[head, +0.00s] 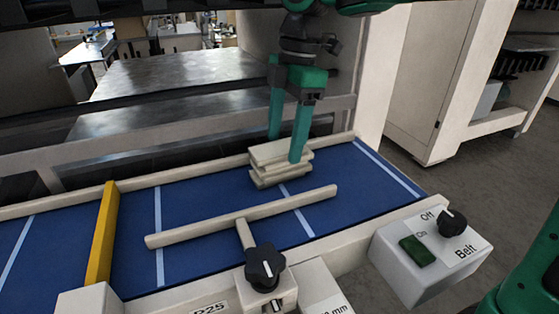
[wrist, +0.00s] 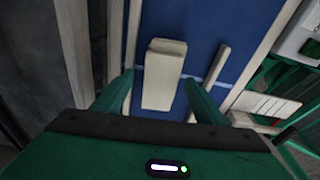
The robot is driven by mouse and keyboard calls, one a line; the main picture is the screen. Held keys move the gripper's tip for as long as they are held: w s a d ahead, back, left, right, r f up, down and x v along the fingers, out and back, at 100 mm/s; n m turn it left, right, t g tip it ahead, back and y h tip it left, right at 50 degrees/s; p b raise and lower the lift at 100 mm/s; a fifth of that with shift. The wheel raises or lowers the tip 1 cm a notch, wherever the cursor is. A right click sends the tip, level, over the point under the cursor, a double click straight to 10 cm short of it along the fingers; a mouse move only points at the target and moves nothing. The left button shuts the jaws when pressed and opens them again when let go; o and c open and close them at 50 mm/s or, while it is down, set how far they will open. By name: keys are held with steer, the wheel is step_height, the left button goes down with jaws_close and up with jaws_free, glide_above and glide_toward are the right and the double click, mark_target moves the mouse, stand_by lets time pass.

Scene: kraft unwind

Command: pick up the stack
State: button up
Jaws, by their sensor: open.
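The stack (head: 268,174) is a small pile of cream, slightly uneven flat pieces on the blue belt (head: 190,205), near its far rail. My green gripper (head: 286,148) points down at it with its fingers apart. In the head view one finger is in front of the stack's right part and the other is at its far left side. In the wrist view the stack (wrist: 162,78) lies between the two open fingers. I cannot tell whether either finger touches it.
A cream pusher bar (head: 243,216) crosses the belt on the near side of the stack. A yellow bar (head: 102,235) spans the belt at left. A control box (head: 425,250) marked Belt, with a green button and black knob, stands at the front right.

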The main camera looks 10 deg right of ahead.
mark_target(283, 147)
steer(key=shift+s+a+f, duration=0.1)
steer(key=shift+a+f, duration=0.05)
steer(key=shift+f, duration=0.75)
steer(key=shift+s+a+f, duration=0.15)
steer(key=shift+f, duration=0.7)
steer(key=shift+s+a+f, duration=0.1)
steer(key=shift+a+f, duration=0.05)
steer(key=shift+f, duration=0.75)
steer(key=shift+c, duration=0.6)
steer(key=c, duration=1)
